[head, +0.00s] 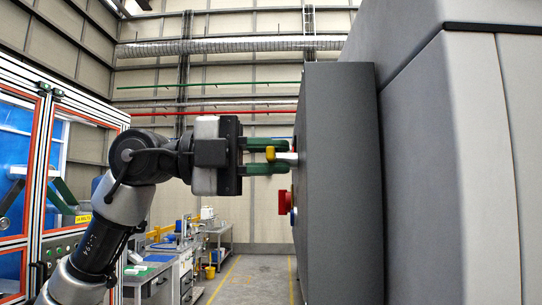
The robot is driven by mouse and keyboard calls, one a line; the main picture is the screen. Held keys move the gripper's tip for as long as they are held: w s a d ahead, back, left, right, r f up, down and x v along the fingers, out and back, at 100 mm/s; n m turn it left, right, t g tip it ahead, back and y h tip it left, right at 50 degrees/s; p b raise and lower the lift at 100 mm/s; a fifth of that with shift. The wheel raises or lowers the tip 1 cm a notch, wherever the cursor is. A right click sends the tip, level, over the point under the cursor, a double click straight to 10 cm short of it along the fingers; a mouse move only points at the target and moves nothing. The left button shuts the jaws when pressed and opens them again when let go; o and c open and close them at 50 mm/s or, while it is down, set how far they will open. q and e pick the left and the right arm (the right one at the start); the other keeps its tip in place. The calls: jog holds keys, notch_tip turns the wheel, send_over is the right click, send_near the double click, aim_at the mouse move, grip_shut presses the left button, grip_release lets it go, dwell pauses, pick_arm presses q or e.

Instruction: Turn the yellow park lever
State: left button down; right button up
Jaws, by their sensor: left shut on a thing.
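The yellow park lever (270,154) sticks out to the left from the dark grey cabinet (338,190). Only its yellow tip and a short pale shaft show. My left gripper (270,156) comes in level from the left, with its green fingers above and below the lever. It is shut on the lever close to the cabinet face. My right gripper is not in this view.
A red knob (284,201) and a blue one (293,216) stick out of the cabinet below the lever. A large grey housing (450,150) fills the right. A framed glass enclosure (50,160) stands at left, workbenches (160,270) behind. The floor aisle (255,280) is clear.

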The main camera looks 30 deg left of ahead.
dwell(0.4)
pick_arm(q)
jog(key=c, duration=1.1)
grip_release()
jog(key=b+v, duration=0.3)
jog(key=v, duration=0.7)
jog(key=shift+s+a, duration=0.15)
jog(key=shift+a, duration=0.25)
